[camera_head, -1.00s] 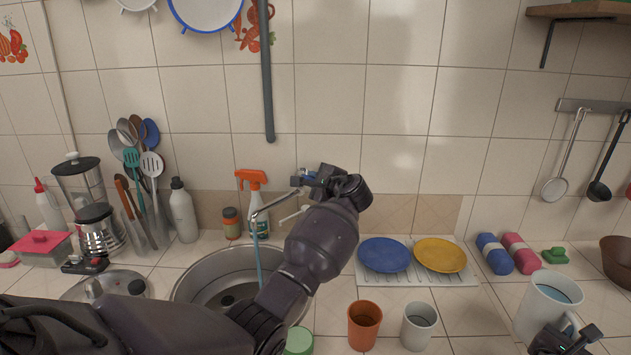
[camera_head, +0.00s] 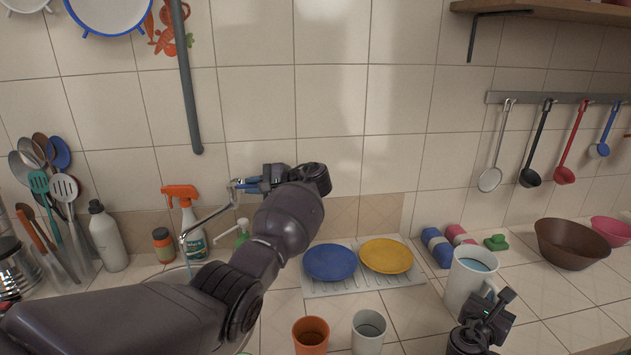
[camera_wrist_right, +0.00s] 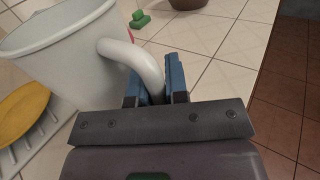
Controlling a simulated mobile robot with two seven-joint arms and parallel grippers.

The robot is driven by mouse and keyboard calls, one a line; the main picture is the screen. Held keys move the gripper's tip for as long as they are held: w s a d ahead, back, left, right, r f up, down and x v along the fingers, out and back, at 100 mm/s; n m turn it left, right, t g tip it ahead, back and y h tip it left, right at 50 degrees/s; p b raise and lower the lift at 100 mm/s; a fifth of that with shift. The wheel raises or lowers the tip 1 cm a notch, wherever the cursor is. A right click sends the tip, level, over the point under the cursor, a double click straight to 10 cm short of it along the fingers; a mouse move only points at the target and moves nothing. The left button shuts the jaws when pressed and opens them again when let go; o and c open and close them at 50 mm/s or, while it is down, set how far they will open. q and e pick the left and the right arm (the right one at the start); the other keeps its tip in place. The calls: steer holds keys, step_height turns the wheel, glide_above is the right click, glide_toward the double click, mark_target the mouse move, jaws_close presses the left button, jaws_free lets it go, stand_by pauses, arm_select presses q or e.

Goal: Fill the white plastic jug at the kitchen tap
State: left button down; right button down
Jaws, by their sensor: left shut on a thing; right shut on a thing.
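The white jug (camera_head: 462,284) is at the right in the head view, upright, with bluish water showing inside its rim. My right gripper (camera_head: 492,299) is shut on its handle. In the right wrist view the jug (camera_wrist_right: 62,50) fills the upper left, and its handle runs between the blue fingers (camera_wrist_right: 158,88). The tap's metal spout (camera_head: 208,221) is at the left, over the sink. My left gripper (camera_head: 250,184) is shut at the tap's upper end; its fingers hide what they hold. A thin bluish stream seems to show below the spout. My left arm hides most of the sink.
A drying mat (camera_head: 365,286) carries a blue plate (camera_head: 330,262) and a yellow plate (camera_head: 386,255). An orange cup (camera_head: 311,337) and a grey cup (camera_head: 368,333) stand in front. A spray bottle (camera_head: 191,238) is behind the spout. A brown bowl (camera_head: 572,243) stands far right.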

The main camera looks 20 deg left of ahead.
arm_select(q)
steer(key=shift+w+n+g, duration=0.25)
steer(key=shift+n+g, duration=0.25)
steer(key=shift+g, duration=0.2)
steer(key=c, duration=1.1)
jaws_free()
steer(key=shift+a, duration=0.1)
